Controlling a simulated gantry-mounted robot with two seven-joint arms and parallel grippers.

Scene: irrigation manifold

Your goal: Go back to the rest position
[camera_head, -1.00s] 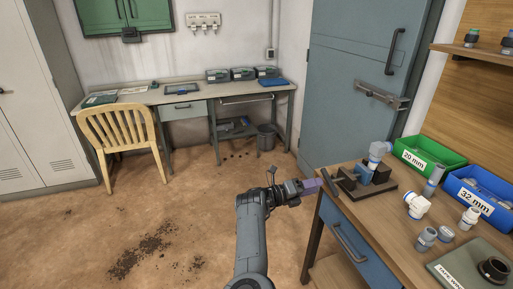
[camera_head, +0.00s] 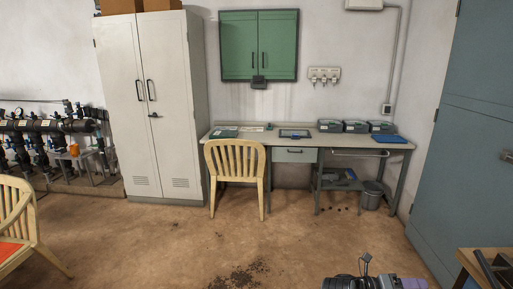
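One gripper (camera_head: 408,283) of mine shows at the bottom edge, right of centre, with dark wrist parts and light purple pieces at its right end. I take it to be my right one from where it sits. Its lower part is cut off by the frame, so its jaw opening and whether it holds anything cannot be told. It is over the floor, left of the workbench corner. My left gripper is not in view.
A wooden workbench (camera_head: 488,262) corner is at bottom right, beside a blue-grey door (camera_head: 462,150). A desk (camera_head: 350,142) with a wooden chair (camera_head: 236,165) stands ahead. A white cabinet (camera_head: 155,100) and dark pipework (camera_head: 55,130) are left. The central floor is clear.

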